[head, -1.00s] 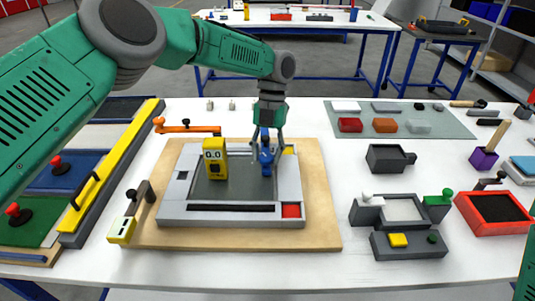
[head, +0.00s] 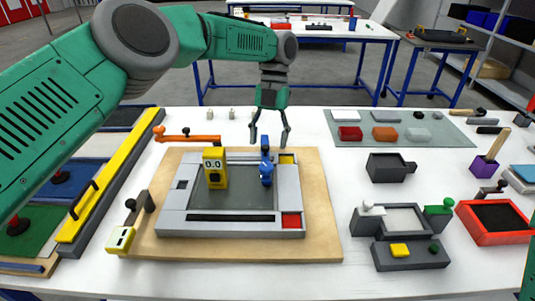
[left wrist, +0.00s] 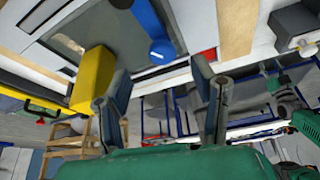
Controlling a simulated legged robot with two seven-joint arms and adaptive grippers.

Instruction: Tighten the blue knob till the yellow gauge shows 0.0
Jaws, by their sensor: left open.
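The yellow gauge (head: 215,168) stands upright on the grey fixture (head: 290,195), and its display reads 0.0. The blue knob (head: 266,174) stands on the same fixture, just right of the gauge. My left gripper (head: 269,140) is open and empty, with its fingers spread, above and behind the knob and clear of it. In the left wrist view the knob (left wrist: 163,50) shows beyond the open fingers, and the yellow gauge (left wrist: 92,78) lies to its left. My right gripper is not in view.
The fixture rests on a wooden board (head: 325,215) on the white table. An orange lever (head: 190,138) is behind it at left. A yellow-edged panel rack (head: 110,180) stands at the left. Grey blocks (head: 410,255) and a red tray (head: 495,218) are at the right.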

